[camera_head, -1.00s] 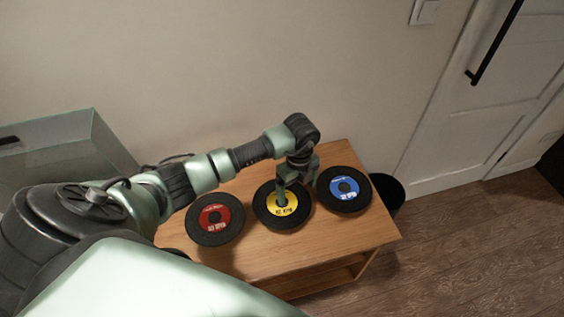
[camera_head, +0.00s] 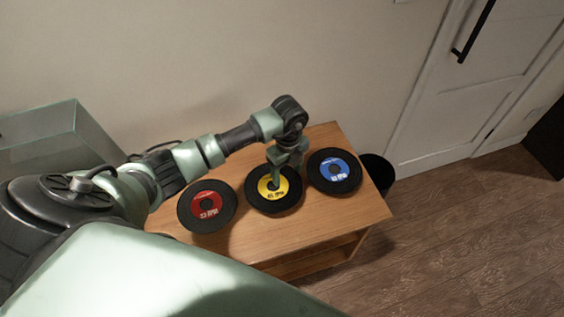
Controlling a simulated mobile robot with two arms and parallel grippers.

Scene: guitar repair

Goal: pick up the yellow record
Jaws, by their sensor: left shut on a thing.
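The yellow record (camera_head: 273,205) is a black disc with a yellow label, in the middle of a row of records on the wooden table. My left gripper (camera_head: 275,182) reaches down from above onto its yellow label. It is shut on the yellow record near the label's centre, and its fingers hide part of the label. I cannot tell whether the record is clear of the table top. My right gripper is not in view.
A red-label record (camera_head: 207,206) lies left of the yellow one and a blue-label record (camera_head: 334,172) lies right, both close by. The wooden table (camera_head: 290,233) has bare top in front. A black bin (camera_head: 377,172) stands beside it, and the wall (camera_head: 200,50) is behind.

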